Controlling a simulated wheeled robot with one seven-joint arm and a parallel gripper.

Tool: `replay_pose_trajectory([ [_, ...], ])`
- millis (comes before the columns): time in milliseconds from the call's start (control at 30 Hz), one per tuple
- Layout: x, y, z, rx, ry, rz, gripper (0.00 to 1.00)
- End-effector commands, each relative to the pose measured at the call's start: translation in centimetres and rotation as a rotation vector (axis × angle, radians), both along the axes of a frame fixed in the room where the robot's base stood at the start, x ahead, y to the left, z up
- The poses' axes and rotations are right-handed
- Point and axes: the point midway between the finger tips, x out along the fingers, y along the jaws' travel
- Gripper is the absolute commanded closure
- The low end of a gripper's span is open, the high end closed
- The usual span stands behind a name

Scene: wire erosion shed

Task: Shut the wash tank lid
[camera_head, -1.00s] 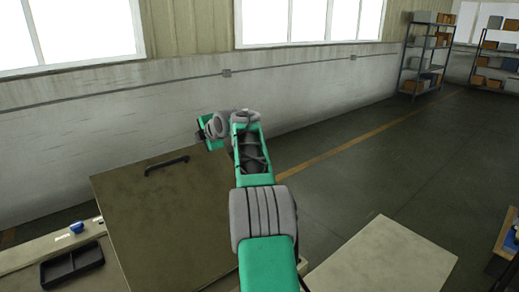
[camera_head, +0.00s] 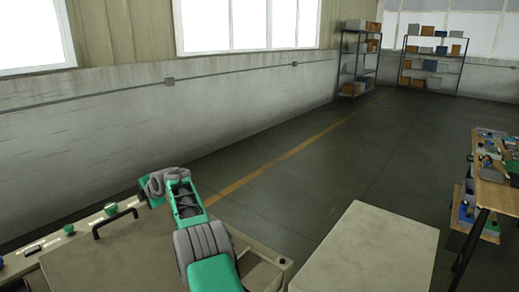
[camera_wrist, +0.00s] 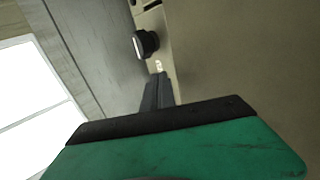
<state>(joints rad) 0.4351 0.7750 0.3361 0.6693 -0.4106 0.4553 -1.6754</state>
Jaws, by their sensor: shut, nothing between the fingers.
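The wash tank lid (camera_head: 105,262) is a flat brown panel at the lower left of the head view, with a black bar handle (camera_head: 115,222) near its far edge. Whether it is fully down cannot be told. My arm reaches over its right side, and my gripper's fingers are hidden in the head view. In the wrist view my gripper (camera_wrist: 158,82) is shut and empty. Its fingers point along a tan surface (camera_wrist: 240,55) on the right, probably the lid or tank; contact is unclear.
Green knobs (camera_head: 69,229) stand along the far edge behind the lid. A black knob with a pale face (camera_wrist: 145,43) is near my fingertips. A pale box top (camera_head: 365,252) stands right of my arm. A cluttered workbench (camera_head: 493,170) is far right. Open floor lies beyond.

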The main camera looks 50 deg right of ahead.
Motion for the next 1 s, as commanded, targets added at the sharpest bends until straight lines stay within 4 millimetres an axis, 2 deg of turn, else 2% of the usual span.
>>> replay_pose_trajectory([
  [33, 0.0, 0.1, -0.8, 0.000, 0.000, 0.000, 1.00],
  [200, 0.0, 0.2, -1.4, 0.000, -0.001, 0.001, 1.00],
  [667, 0.0, 0.3, -1.1, 0.000, -0.001, 0.004, 1.00],
  [767, 0.1, 0.5, 0.1, -0.001, -0.002, 0.006, 1.00],
  [1000, 0.2, 0.8, 6.1, -0.002, -0.005, 0.009, 1.00],
])
